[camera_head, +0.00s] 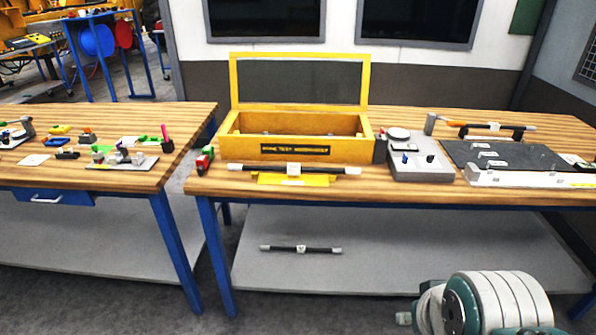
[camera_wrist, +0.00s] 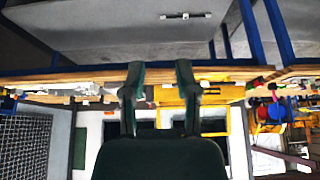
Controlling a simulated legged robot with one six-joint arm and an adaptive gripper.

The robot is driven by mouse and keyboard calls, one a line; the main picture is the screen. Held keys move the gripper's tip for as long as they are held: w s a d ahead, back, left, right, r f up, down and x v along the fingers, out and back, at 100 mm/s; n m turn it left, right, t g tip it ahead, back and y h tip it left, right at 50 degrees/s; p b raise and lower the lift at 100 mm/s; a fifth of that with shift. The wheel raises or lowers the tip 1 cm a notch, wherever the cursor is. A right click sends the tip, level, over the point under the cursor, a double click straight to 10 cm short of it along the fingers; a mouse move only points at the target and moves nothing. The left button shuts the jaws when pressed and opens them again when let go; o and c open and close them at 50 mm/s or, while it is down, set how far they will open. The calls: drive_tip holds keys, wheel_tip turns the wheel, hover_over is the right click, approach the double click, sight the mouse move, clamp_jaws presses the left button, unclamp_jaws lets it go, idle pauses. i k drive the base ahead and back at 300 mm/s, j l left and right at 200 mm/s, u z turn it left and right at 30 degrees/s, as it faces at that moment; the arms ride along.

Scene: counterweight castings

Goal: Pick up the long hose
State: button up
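A long black hose (camera_head: 325,170) with silver ends and a white tag lies across a yellow holder (camera_head: 290,179) at the front edge of the right workbench, in the head view. A shorter-looking dark hose (camera_head: 300,249) with silver ends and a pale tag lies on the grey lower shelf; it also shows in the upside-down wrist view (camera_wrist: 185,15). Another dark hose (camera_head: 490,127) with an orange part lies at the back right of the bench. My gripper (camera_wrist: 159,82) is open in the wrist view, its two fingers apart, with the bench edge and yellow parts beyond them. I see nothing held.
A yellow open-lidded box (camera_head: 247,147) stands behind the long hose. A grey fixture (camera_head: 420,165) and a dark plate unit (camera_head: 500,155) stand to its right. A red and green item (camera_head: 204,160) is near the left corner. A second bench (camera_head: 120,178) with small parts stands left.

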sight(292, 169)
drive_tip(key=i+j, duration=0.35)
drive_tip(key=i, duration=0.2)
drive_tip(key=i+j, duration=0.35)
drive_tip(key=i, duration=0.2)
drive_tip(key=i+j, duration=0.4)
drive_tip(key=i, duration=0.1)
